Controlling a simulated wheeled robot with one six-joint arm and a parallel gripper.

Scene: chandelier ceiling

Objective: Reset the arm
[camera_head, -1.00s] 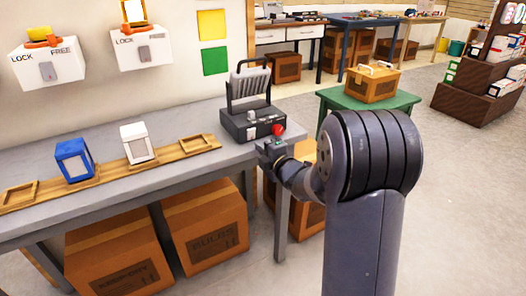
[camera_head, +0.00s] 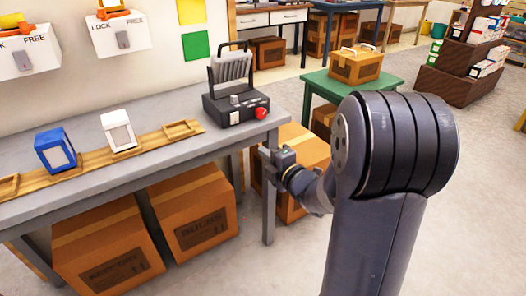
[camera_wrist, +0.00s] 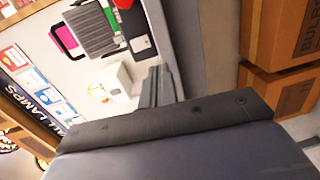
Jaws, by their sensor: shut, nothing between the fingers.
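My gripper (camera_head: 268,158) is shut and empty. In the head view it is just off the right end of the grey bench (camera_head: 110,185), below the level of its top. It is apart from the dark control box (camera_head: 236,110) with a red button (camera_head: 262,113), which stands on that bench end. In the wrist view my shut fingers (camera_wrist: 158,84) point up the picture, beside the bench edge. The fingertips are small and partly unclear in the head view.
A blue block (camera_head: 55,152) and a white block (camera_head: 118,130) sit on a wooden rail. Cardboard boxes (camera_head: 195,215) stand under the bench. A green table (camera_head: 330,88) with a carton (camera_head: 355,66) stands behind my arm.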

